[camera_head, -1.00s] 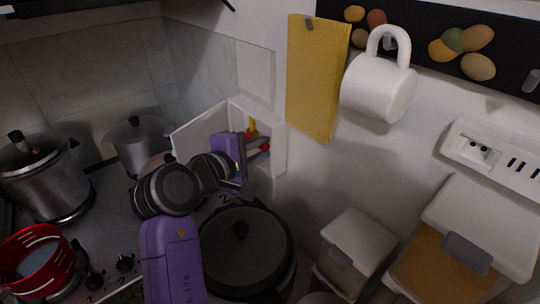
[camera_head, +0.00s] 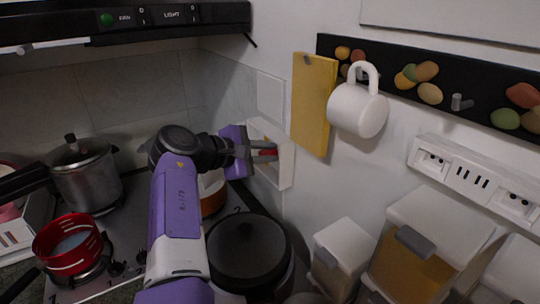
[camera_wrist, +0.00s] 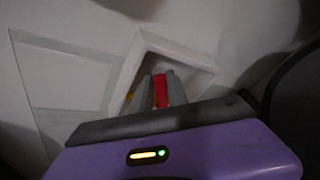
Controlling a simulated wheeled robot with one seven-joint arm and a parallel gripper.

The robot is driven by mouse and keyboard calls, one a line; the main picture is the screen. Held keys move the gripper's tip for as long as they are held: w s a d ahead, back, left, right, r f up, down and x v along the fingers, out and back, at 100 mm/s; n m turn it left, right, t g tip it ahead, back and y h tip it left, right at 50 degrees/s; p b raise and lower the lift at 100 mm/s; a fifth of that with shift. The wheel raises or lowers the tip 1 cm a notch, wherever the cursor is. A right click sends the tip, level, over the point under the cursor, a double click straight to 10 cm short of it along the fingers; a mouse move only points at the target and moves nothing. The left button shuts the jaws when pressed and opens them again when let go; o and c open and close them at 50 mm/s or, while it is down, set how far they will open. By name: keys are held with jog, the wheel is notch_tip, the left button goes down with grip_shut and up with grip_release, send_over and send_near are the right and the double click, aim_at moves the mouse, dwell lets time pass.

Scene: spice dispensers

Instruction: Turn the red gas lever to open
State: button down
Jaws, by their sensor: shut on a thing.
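The red gas lever (camera_head: 268,154) is in the white wall box (camera_head: 286,168), low on the wall beside the stove. In the wrist view the red lever (camera_wrist: 160,92) shows between my two grey fingers. My gripper (camera_head: 272,152) reaches into the box from the left, and its fingers are shut on the red lever. In the wrist view my gripper (camera_wrist: 162,90) also has its fingertips inside the box frame (camera_wrist: 190,54). The far side of the lever is hidden.
A dark-lidded pot (camera_head: 248,252) stands below my arm. A steel pot (camera_head: 85,172) and a red pan (camera_head: 68,243) sit on the stove at left. A yellow cloth (camera_head: 312,104) and a white mug (camera_head: 357,108) hang right of the box. White containers (camera_head: 347,252) stand at lower right.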

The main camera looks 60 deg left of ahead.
jog(key=shift+f, duration=0.25)
jog(key=c, duration=1.4)
grip_release()
jog(key=shift+o, duration=0.4)
jog(key=shift+r, duration=0.25)
